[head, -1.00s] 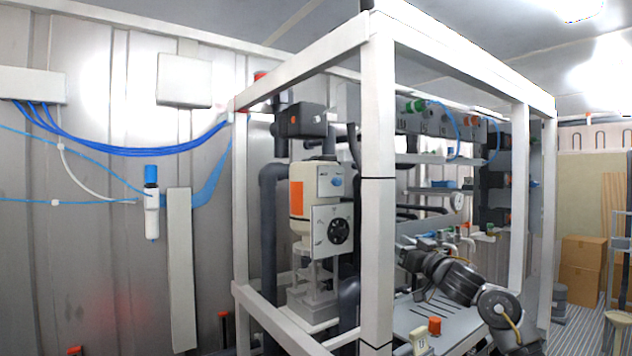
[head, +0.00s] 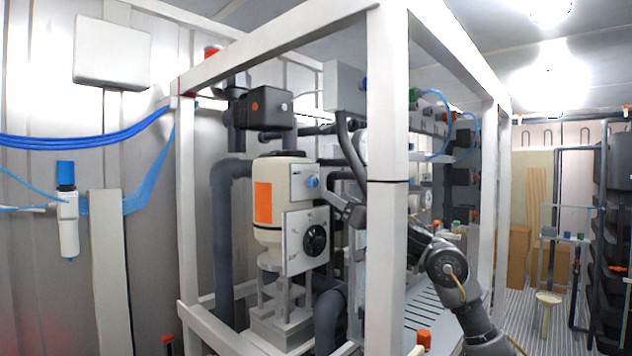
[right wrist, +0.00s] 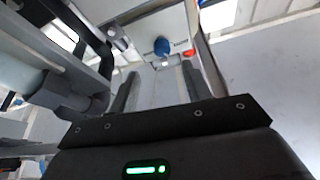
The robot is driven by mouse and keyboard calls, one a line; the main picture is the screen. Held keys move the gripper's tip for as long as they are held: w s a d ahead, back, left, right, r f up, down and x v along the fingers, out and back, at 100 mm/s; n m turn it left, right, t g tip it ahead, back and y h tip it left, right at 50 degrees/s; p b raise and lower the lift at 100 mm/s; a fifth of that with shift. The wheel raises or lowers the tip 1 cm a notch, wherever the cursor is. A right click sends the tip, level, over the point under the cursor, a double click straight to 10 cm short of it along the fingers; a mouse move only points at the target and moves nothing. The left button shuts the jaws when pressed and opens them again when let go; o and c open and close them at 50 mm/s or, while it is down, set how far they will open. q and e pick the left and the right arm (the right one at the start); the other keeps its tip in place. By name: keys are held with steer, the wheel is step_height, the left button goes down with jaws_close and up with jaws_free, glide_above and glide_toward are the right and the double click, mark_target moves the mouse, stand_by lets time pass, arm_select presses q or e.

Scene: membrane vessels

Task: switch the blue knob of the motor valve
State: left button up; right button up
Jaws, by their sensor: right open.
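The motor valve has a cream body (head: 268,232) with an orange label and stands inside the white frame. Its blue knob (head: 313,182) sits on a small pale panel (head: 300,181), above a white plate with a round black dial (head: 315,240). In the right wrist view the blue knob (right wrist: 161,46) shows beyond the fingertips, roughly in line with the gap between them. My right gripper (head: 334,200) is open and empty, just right of the knob and apart from it; its two fingers show in the right wrist view (right wrist: 159,82). My left gripper is not in view.
A white frame post (head: 387,180) stands in front of my right arm and hides part of it. A black pipe (head: 348,155) runs down close to the gripper. Dark pipes (head: 224,250) stand left of the valve. A black actuator (head: 262,109) sits above.

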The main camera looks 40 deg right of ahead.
mark_target(316, 183)
steer(key=p+x, duration=0.5)
steer(key=x, duration=0.4)
steer(key=shift+a+r, duration=0.15)
steer(key=shift+w+p, duration=0.4)
steer(key=shift+w, duration=0.05)
steer(key=c, duration=1)
steer(key=shift+s+n+y, duration=0.1)
steer(key=shift+n+y, duration=0.5)
steer(key=shift+n, duration=0.6)
steer(key=n+y, duration=0.1)
steer(key=n, duration=0.2)
steer(key=shift+n+y, duration=0.4)
